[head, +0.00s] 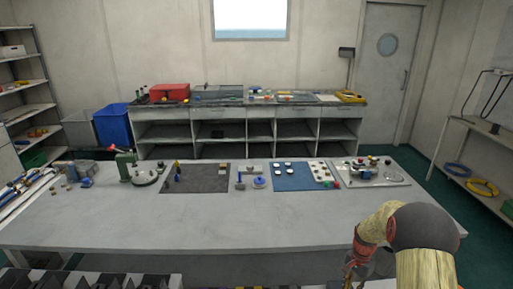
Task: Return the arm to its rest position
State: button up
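My arm shows at the lower right of the head view, folded near the front edge of the grey workbench (250,235). It has pale yellow covers, a large dark grey joint and a reddish section. My gripper (354,270) appears to hang low at the left side of the arm, in front of the bench edge. It is small, dark and partly hidden by the arm, so its fingers cannot be made out. I see nothing clearly held in it.
The bench carries a dark mat (208,184), a blue mat (284,183), a panel with fittings (393,180) and a green tool (124,165) at its back. Its front half is clear. Shelves (470,150) stand at right; a cabinet (245,113) stands behind.

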jog(key=s+a+r+n+t, duration=0.2)
jog(key=s+a+r, duration=0.3)
jog(key=s+r, duration=0.5)
jog(key=s+a+r+n+t, duration=0.2)
jog(key=s+a+r+n, duration=0.3)
jog(key=s+r, duration=0.4)
jog(key=s+a+r+n+t, duration=0.3)
jog(key=s+a+r, duration=0.3)
jog(key=r, duration=1.1)
jog(key=shift+s+a+n, duration=0.35)
jog(key=shift+s+n, duration=0.15)
jog(key=shift+s, duration=1.85)
